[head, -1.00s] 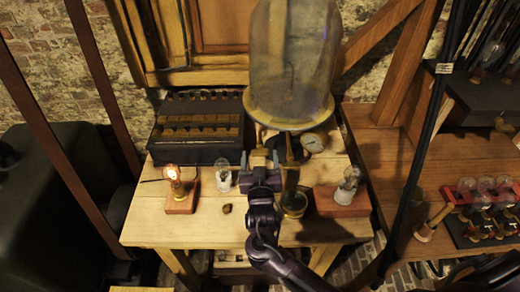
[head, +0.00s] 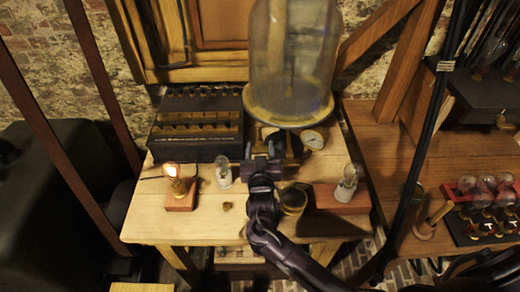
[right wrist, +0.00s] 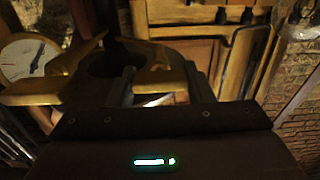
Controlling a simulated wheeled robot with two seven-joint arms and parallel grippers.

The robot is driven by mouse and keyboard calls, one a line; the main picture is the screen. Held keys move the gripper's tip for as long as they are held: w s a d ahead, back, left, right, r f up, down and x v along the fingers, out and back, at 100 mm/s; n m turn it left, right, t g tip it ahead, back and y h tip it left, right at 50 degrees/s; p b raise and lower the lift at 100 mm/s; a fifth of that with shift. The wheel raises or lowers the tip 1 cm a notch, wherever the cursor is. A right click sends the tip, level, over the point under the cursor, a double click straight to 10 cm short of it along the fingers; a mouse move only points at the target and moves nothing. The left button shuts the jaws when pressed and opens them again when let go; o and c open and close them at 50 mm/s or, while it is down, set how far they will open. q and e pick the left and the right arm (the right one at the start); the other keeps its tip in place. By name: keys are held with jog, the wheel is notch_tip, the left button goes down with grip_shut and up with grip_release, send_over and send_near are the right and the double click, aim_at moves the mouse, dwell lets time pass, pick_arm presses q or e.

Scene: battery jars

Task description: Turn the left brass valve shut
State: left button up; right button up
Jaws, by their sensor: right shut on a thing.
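My right gripper (head: 262,160) is at the back of the wooden table, just below the front of the bell jar's round base. In the right wrist view, my right gripper (right wrist: 163,88) has its two dark fingers around a brass piece (right wrist: 156,76), apparently the valve's handle. The fingers and wrist hide most of it, so its turn angle is unclear. The glass bell jar (head: 290,55) stands above on its brass-coloured base. A white dial gauge (head: 312,139) is right of the gripper; it also shows in the right wrist view (right wrist: 26,60). My left gripper is not in view.
A lit bulb on a red block (head: 180,202) and a small clear bulb (head: 223,172) stand left of my arm. A brass-rimmed cylinder (head: 293,200) and another bulb block (head: 340,199) stand right. A black switch box (head: 197,127) is behind.

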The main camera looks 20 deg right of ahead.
aim_at(260, 153)
jog(key=shift+f+m, duration=0.1)
jog(key=shift+m, duration=0.2)
jog(key=shift+o, duration=0.2)
jog(key=o, duration=1)
jog(key=shift+c, duration=0.2)
jog(key=shift+s, duration=0.25)
jog(key=b+v, duration=0.2)
jog(key=v, duration=0.4)
jog(key=shift+s+a, duration=0.1)
jog(key=shift+s, duration=0.1)
jog(key=shift+s+a, duration=0.15)
jog(key=shift+s, duration=0.25)
